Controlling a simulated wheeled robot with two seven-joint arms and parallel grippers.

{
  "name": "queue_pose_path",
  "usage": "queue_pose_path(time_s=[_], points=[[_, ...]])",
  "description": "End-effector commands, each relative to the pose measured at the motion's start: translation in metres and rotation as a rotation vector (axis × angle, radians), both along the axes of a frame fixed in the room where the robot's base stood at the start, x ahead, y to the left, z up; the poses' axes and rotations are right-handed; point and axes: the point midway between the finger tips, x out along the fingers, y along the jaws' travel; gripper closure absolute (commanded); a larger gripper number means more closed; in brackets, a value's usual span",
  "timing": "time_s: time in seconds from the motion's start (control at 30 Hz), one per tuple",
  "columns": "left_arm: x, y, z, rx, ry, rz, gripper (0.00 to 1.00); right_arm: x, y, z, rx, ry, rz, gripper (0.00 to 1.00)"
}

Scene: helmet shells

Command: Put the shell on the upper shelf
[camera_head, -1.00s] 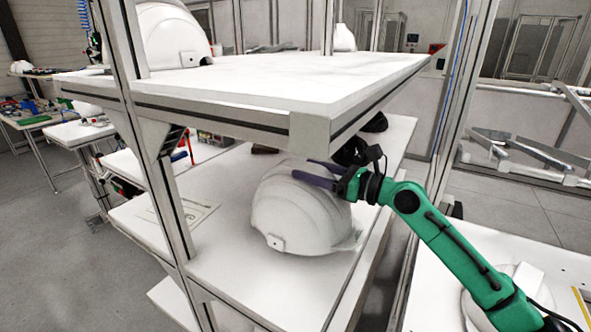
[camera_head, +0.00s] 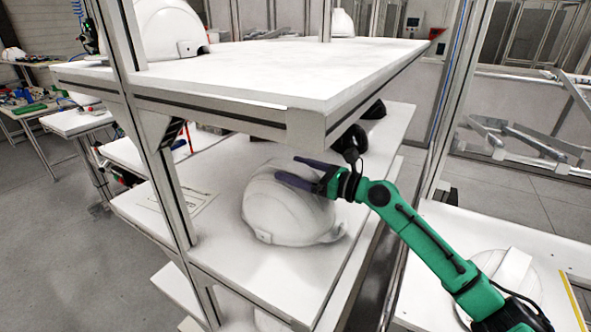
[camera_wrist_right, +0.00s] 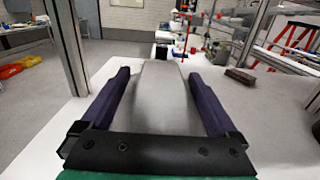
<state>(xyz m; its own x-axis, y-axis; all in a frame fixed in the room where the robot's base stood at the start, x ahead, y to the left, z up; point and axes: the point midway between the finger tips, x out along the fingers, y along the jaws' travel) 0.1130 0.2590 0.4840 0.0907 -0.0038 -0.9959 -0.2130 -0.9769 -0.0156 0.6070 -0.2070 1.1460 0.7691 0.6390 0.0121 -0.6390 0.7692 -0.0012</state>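A white helmet shell (camera_head: 285,213) sits on the middle shelf (camera_head: 245,278), under the upper shelf (camera_head: 270,72). My right gripper (camera_head: 285,170) reaches in from the right, with its dark purple fingers at the top of this shell. In the right wrist view, the fingers (camera_wrist_right: 160,80) are spread, with the pale shell surface (camera_wrist_right: 158,105) between them. Whether they touch the shell, I cannot tell. Another white shell (camera_head: 165,30) stands on the upper shelf at the left. My left gripper is not in view.
The upper shelf's front edge (camera_head: 220,115) overhangs the shell closely, and a metal post (camera_head: 150,150) stands to its left. The upper shelf's middle is clear. Another shell (camera_head: 505,280) lies on the right table (camera_head: 430,275). A dark object (camera_wrist_right: 240,76) is on the shelf.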

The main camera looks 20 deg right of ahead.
Motion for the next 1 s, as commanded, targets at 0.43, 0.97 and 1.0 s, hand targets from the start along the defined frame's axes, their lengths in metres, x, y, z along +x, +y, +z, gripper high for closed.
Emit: queue_pose_path(time_s=[0.43,0.97,1.0], points=[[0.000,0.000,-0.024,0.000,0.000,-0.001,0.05,-0.036,-0.031,-0.006,0.000,0.004,-0.002,0.05],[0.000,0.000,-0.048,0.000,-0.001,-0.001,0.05,-0.092,-0.076,-0.001,0.001,0.001,0.000,0.05],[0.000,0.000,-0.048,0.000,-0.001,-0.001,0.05,-0.093,-0.077,0.000,0.000,0.001,0.001,0.05]])
